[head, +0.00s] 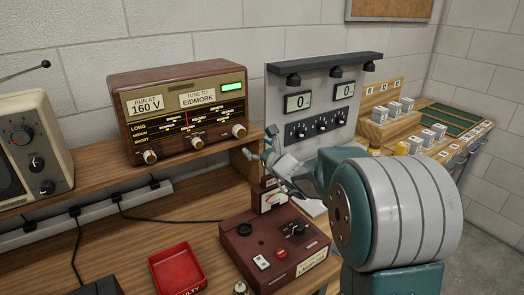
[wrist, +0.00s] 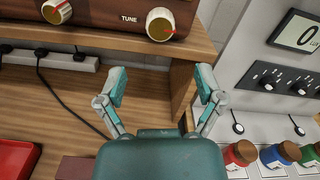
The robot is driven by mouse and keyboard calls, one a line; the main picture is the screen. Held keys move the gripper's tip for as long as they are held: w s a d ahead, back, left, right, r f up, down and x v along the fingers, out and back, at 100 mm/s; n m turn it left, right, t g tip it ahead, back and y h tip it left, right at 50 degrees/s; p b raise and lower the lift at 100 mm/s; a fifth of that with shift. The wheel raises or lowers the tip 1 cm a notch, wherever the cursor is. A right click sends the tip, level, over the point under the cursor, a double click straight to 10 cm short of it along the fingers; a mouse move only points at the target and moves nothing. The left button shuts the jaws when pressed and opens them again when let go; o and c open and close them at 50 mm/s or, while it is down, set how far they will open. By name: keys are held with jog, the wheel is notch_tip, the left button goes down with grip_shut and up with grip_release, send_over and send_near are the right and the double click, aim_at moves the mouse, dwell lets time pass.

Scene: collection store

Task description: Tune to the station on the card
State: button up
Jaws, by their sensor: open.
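The wooden radio (head: 120,84) stands on a raised shelf. A card reading "TUNE TO EIDMORK" (head: 197,98) and one reading "RUN AT 160 V" (head: 145,104) are on its front. The dial (head: 165,128) has long, medium and short bands with station names too small to read. The tune knob (head: 239,131), cream and gold, is the rightmost of three; in the wrist view (wrist: 160,24) its red mark points right. My gripper (wrist: 160,85) is open and empty, below the tune knob and apart from it.
A maroon supply box (head: 240,232) with switch and knob sits on the bench below. A meter panel (head: 310,135), both displays at 0, stands to the right. A red tray (head: 176,268) lies front left. The shelf edge (wrist: 205,50) is close above my fingers. Cables hang at left.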

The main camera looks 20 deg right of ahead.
jog(key=shift+v, duration=1.5)
